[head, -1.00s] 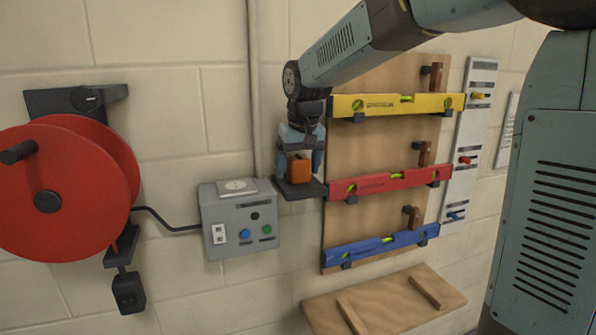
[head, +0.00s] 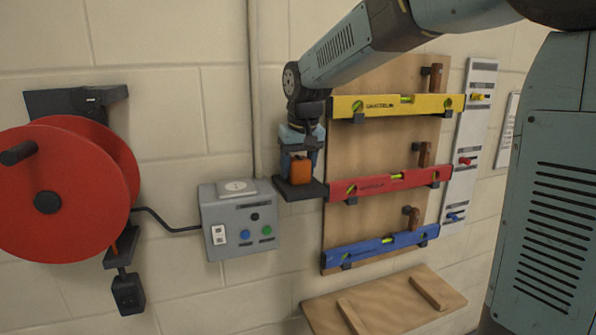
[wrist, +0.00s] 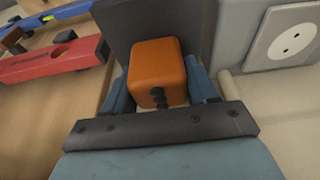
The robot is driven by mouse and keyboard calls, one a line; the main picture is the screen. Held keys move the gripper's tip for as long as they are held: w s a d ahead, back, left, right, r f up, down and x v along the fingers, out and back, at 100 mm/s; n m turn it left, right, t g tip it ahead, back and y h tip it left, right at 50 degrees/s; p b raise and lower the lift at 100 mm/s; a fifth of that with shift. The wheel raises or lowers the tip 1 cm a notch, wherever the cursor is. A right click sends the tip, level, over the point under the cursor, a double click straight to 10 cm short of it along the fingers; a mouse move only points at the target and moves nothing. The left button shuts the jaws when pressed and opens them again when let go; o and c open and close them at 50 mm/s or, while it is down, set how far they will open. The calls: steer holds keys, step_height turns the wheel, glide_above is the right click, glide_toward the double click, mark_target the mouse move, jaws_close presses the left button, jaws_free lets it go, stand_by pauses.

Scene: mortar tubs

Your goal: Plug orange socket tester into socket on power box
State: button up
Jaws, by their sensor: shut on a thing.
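The orange socket tester (head: 301,172) is a small block with dark dots on one face. My gripper (head: 299,160) is shut on it, and the wrist view shows the tester (wrist: 158,72) between the blue fingers (wrist: 160,90). A dark plate (head: 300,190) is right under or behind the tester; I cannot tell whether they touch. The grey power box (head: 240,235) is on the wall to the left of my gripper. Its white round socket (head: 237,187) faces up on the top, and also shows at the right of the wrist view (wrist: 292,38). The tester is apart from the socket.
A red cable reel (head: 60,190) hangs at the left, its black cable running to the power box. Yellow, red (head: 390,183) and blue spirit levels hang on a wooden board close to the right of my gripper. The space above the socket is clear.

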mark_target(298, 157)
steer(key=shift+r, duration=0.55)
steer(key=v, duration=0.2)
steer(key=shift+w+r, duration=0.1)
steer(key=shift+r, duration=0.25)
steer(key=s+d+r, duration=0.5)
steer(key=s+r, duration=0.4)
steer(key=s, duration=0.3)
steer(key=shift+s, duration=0.35)
